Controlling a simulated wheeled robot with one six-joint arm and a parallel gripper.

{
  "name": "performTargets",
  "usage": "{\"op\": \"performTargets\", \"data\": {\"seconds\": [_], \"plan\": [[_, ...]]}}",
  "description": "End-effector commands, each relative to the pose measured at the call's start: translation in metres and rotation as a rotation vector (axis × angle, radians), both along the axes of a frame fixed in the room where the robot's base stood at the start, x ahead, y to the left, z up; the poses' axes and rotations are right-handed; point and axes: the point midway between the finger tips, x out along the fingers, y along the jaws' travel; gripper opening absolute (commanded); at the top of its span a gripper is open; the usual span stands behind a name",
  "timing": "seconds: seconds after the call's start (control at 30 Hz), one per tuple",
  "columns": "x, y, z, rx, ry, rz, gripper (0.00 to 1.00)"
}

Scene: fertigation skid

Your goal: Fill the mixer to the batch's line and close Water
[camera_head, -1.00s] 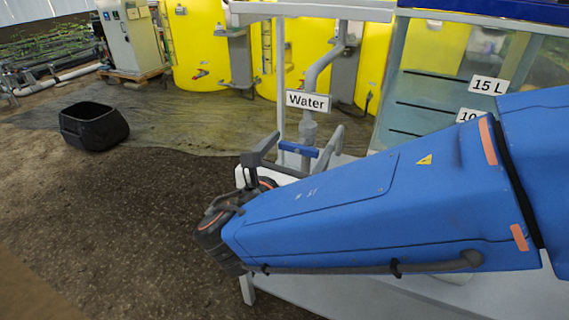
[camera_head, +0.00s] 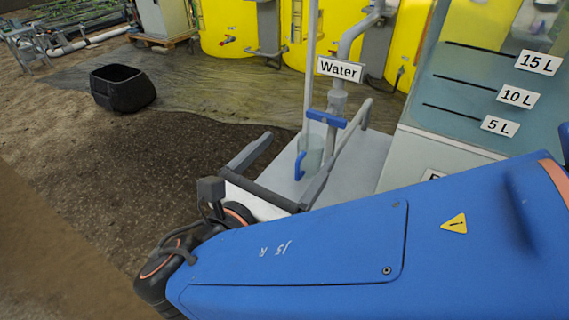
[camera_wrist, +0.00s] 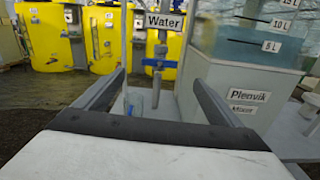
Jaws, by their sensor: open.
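The Water sign (camera_head: 339,69) hangs on a grey pipe, with the blue valve handle (camera_head: 327,118) below it, lying crosswise to the vertical pipe. The handle also shows in the wrist view (camera_wrist: 160,63). The clear-walled mixer tank (camera_head: 455,112) stands at right, with black lines marked 15 L, 10 L and 5 L. I cannot make out its water level. A translucent jug (camera_head: 312,155) with a blue grip stands below the valve. My gripper (camera_wrist: 160,78) is open and empty, pointing at the valve; the handle appears between its fingers but apart from them.
The jug and tank stand on a pale platform (camera_head: 365,155). Yellow tanks (camera_head: 228,25) line the back. A black bin (camera_head: 122,88) sits on the ground at left. Open ground lies left of the platform. The Plenvik Mixer label (camera_wrist: 248,98) is on the tank's stand.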

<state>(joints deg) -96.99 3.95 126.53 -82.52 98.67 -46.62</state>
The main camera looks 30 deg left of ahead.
Motion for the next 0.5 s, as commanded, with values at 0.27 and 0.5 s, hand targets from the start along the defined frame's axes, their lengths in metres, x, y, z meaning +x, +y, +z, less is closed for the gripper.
{"op": "performTargets", "data": {"seconds": [0.27, 0.5], "plan": [[-0.023, 0.002, 0.000, 0.000, 0.000, 0.001, 0.89], [-0.025, 0.002, 0.000, 0.000, 0.000, -0.001, 0.89]]}}
